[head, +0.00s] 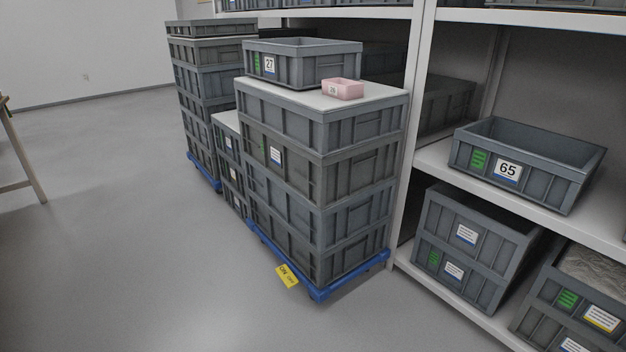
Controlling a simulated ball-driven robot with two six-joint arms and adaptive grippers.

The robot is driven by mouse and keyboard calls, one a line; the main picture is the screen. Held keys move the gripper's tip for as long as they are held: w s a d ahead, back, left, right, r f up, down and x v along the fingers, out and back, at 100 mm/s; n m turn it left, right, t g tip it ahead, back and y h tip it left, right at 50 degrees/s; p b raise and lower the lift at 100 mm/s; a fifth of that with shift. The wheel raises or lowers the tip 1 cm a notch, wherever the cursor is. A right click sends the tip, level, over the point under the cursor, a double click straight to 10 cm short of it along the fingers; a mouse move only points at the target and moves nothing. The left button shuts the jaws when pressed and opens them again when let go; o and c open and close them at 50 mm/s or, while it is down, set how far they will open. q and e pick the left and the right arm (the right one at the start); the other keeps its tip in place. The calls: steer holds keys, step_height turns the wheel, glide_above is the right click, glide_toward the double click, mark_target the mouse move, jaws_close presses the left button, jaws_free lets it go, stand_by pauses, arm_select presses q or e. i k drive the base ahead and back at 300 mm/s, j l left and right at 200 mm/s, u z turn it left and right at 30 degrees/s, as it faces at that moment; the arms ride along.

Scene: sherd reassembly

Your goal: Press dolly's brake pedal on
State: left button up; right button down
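The dolly (320,292) is a low blue frame on the floor under a stack of grey crates (318,160). A yellow pedal (287,275) with dark lettering sticks out from the dolly's front edge, low over the floor. The lettering appears to include "ON" and "OFF", but it is too small to tell which way the pedal is set. Neither of my grippers is in the head view.
Crate 27 (302,63) and a small pink box (342,89) sit on the stack's white top. Another crate stack (205,100) stands behind on the left. A shelf with crate 65 (528,164) is at the right. Floor in front is clear.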

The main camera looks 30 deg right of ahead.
mark_target(286, 275)
steer(key=i+l, duration=0.25)
steer(key=i+l+u, duration=0.15)
steer(key=l, duration=0.3)
steer(key=i+l, duration=0.3)
steer(key=i+l+u, duration=0.15)
steer(key=l, duration=0.35)
steer(key=i, duration=0.5)
